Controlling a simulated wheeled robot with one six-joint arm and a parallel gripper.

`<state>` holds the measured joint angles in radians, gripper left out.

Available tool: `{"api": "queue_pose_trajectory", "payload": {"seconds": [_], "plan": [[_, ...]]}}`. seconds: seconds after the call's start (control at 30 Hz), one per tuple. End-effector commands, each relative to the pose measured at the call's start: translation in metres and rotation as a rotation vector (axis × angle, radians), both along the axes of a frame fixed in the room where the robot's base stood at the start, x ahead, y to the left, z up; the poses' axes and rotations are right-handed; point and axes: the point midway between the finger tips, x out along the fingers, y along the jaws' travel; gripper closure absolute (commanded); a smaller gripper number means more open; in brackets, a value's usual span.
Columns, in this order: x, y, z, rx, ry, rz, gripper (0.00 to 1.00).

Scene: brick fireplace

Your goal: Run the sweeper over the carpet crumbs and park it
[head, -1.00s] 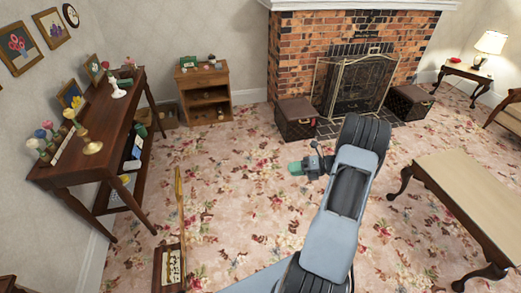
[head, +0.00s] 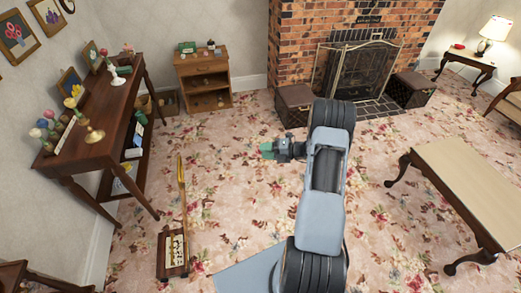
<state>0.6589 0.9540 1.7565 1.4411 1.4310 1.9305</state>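The carpet sweeper (head: 173,254) appears to be the dark wooden box with a pale lettered panel on the carpet at the lower left. Its thin yellowish handle (head: 182,190) stands up from it. My gripper (head: 267,151), with green fingertips, is out over the carpet, well to the right of and beyond the sweeper, apart from it. It is too small and angled to tell open from shut. I cannot make out crumbs on the floral carpet (head: 235,195).
A long dark side table (head: 112,120) with vases and a bell stands along the left wall. A small wooden cabinet (head: 204,72) is at the back. A low table (head: 465,180) stands at right. The brick fireplace has a screen (head: 362,75) and two boxes. Carpet between is open.

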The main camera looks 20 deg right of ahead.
Motion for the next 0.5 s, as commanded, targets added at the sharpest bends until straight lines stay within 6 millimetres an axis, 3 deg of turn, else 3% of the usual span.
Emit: {"api": "queue_pose_trajectory", "payload": {"seconds": [0.2,0.5], "plan": [[0.011,0.016,-0.003,0.000,0.000,0.002,0.62],[0.014,0.020,-0.005,-0.001,-0.001,0.000,0.62]]}}
